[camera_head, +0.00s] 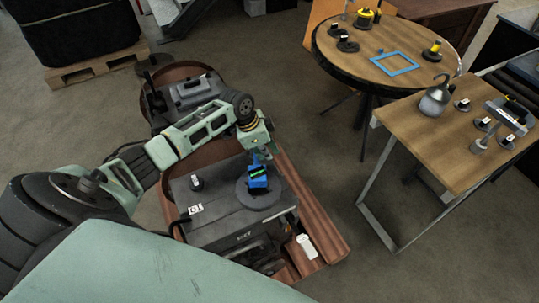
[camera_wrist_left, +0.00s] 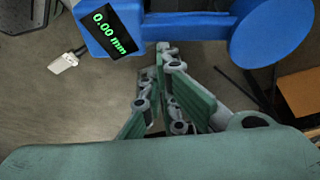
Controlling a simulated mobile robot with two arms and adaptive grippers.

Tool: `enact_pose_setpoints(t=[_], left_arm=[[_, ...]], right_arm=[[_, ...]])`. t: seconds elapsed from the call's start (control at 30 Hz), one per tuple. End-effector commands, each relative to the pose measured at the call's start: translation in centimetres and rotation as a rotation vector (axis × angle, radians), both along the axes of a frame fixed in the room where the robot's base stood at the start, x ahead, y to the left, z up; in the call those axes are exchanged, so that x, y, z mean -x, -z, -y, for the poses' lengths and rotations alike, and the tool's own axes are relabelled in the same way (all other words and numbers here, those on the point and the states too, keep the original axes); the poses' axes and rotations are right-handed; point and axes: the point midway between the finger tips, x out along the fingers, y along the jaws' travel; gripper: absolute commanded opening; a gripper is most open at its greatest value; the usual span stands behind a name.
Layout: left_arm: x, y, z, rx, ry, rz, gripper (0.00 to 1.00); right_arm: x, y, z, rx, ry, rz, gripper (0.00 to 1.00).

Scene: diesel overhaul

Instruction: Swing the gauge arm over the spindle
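The blue gauge (camera_head: 258,178) with its lit green display stands above a dark round disc (camera_head: 262,195) on top of a dark machine. In the left wrist view the gauge's display (camera_wrist_left: 110,32) reads 0.00 mm, and a blue arm (camera_wrist_left: 185,26) runs from it to a round blue end (camera_wrist_left: 272,30). My left gripper (camera_head: 262,153) points down just behind the gauge. Its fingers (camera_wrist_left: 165,85) show below the blue arm, with nothing seen held; their tips are too crowded to read. I cannot pick out the spindle for certain. My right gripper is out of view.
A wooden table (camera_head: 440,150) and a round table (camera_head: 350,70) hold small parts at right. Floor between is clear.

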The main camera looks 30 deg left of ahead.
Motion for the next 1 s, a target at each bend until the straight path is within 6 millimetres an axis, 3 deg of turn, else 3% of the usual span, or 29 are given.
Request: enact_pose_setpoints(t=[0.3, 0.5, 0.83, 0.93, 1.0], left_arm=[[1.4, -6.5, -1.8, -0.004, 0.000, 0.004, 0.00], [2.0, -9.0, -2.3, -0.001, 0.000, 0.003, 0.00], [2.3, -9.5, -2.1, 0.001, 0.002, 0.000, 0.00], [3.3, -8.1, -0.6, -0.002, 0.012, -0.012, 0.00], [4.8, -6.4, 1.6, -0.009, 0.022, -0.027, 0.00]], right_arm=[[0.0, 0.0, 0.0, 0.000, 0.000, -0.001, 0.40], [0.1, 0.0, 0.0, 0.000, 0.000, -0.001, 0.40], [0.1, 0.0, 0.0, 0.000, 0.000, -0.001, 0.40], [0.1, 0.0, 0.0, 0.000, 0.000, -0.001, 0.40], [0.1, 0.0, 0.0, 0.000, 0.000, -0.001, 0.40]])
